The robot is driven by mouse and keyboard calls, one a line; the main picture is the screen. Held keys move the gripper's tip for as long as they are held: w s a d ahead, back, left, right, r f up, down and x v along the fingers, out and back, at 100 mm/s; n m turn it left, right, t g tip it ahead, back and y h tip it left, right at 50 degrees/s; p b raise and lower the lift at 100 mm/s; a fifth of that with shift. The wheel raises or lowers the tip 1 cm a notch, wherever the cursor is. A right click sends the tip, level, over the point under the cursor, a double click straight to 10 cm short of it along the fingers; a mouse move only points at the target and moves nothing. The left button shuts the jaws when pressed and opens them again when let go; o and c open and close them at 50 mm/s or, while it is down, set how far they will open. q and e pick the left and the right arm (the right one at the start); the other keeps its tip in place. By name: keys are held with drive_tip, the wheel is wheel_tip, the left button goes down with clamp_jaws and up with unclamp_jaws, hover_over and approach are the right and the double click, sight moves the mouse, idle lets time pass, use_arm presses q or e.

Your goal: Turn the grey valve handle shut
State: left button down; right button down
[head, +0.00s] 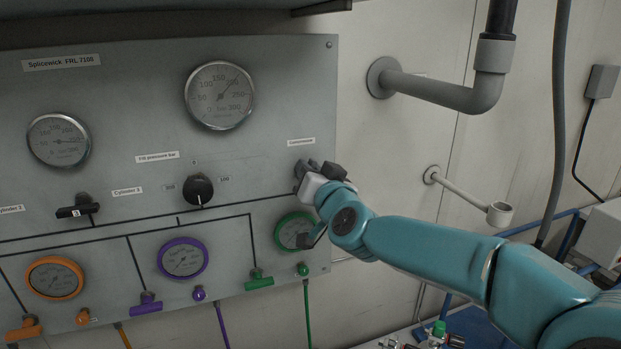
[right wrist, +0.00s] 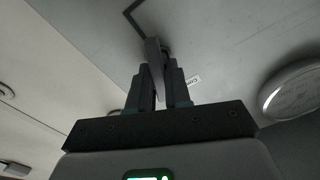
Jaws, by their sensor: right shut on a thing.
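The grey valve handle (head: 300,169) is at the right edge of the grey panel, just below a small white label. It is largely hidden by my right gripper (head: 314,168), which reaches it from the right. In the right wrist view the handle (right wrist: 154,53) is a narrow grey bar running up between the two dark fingers of the gripper (right wrist: 160,75). The fingers are shut on the handle. The handle's exact angle is hard to tell in the head view. My left gripper is not in view.
The panel (head: 130,110) has a large gauge (head: 219,95), a black knob (head: 199,189), and a green gauge (head: 296,232) and green valve (head: 259,279) close below my gripper. A thick grey pipe (head: 430,91) and a thinner pipe (head: 465,194) stick out from the wall on the right.

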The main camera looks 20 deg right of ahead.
drive_tip(key=m+b, duration=0.1)
drive_tip(key=m, duration=0.1)
drive_tip(key=m+b, duration=0.1)
drive_tip(key=shift+f+m, duration=0.35)
drive_tip(key=shift+m, duration=0.05)
drive_tip(key=m+b, duration=0.1)
drive_tip(key=m, duration=0.2)
drive_tip(key=shift+d+m+b, duration=0.1)
drive_tip(key=shift+m+b, duration=0.2)
drive_tip(key=m+b, duration=0.1)
drive_tip(key=m, duration=0.3)
drive_tip(key=shift+w+b, duration=0.1)
drive_tip(key=shift+b, duration=0.25)
drive_tip(key=shift+m, duration=0.8)
drive_tip(key=shift+d, duration=0.1)
